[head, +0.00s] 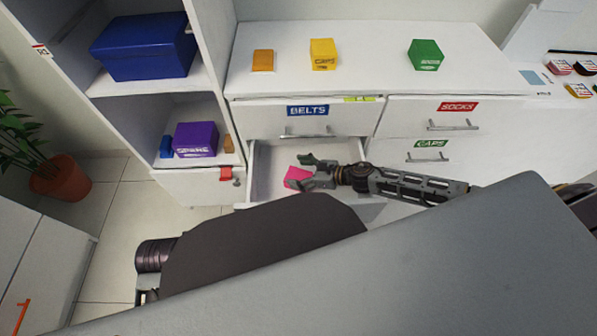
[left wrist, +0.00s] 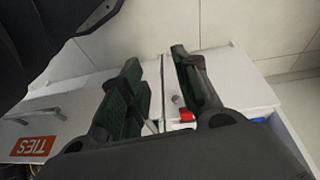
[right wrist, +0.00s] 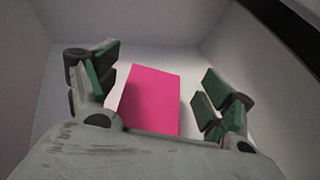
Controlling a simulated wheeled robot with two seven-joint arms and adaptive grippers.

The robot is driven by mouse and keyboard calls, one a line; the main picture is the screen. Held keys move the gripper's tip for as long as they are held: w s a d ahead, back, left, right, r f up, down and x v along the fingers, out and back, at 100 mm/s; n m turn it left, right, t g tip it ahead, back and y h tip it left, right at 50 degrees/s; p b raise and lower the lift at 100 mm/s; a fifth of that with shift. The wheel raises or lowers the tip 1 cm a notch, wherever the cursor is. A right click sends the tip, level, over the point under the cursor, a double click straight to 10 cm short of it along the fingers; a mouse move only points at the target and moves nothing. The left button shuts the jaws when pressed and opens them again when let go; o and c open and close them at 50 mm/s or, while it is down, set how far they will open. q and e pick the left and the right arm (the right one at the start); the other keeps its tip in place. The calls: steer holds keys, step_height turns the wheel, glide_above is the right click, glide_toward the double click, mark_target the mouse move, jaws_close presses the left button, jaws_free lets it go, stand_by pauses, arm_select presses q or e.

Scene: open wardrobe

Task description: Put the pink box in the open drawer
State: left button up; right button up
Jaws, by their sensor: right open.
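The pink box (head: 296,176) is inside the open drawer (head: 260,168) below the BELTS drawer, partly covered by my right gripper (head: 302,172) in the head view. In the right wrist view the pink box (right wrist: 151,98) lies between the spread green-padded fingers of my right gripper (right wrist: 158,92), with gaps on both sides. The drawer's pale inner walls (right wrist: 215,40) surround it. My left gripper (left wrist: 160,82) shows in the left wrist view with its fingers apart and nothing between them, over a white cabinet front. It is hidden in the head view.
The BELTS drawer front (head: 305,119) is above the open drawer. Yellow (head: 323,54) and green (head: 426,55) boxes and an orange item (head: 263,60) stand on the dresser top. Blue (head: 145,48) and purple (head: 195,140) boxes sit on the left shelves. A potted plant (head: 62,178) stands at left.

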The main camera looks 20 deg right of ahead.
steer(key=shift+s+d+r, duration=0.15)
steer(key=shift+s+d, duration=0.1)
steer(key=shift+v, duration=1.6)
arm_select(q)
steer(key=shift+a+f+p, duration=0.1)
steer(key=shift+f+p, duration=0.35)
steer(key=shift+f, duration=0.5)
arm_select(e)
steer(key=v, duration=0.3)
steer(key=shift+s+d+r, duration=0.1)
steer(key=shift+d+r, duration=0.05)
steer(key=shift+d, duration=0.1)
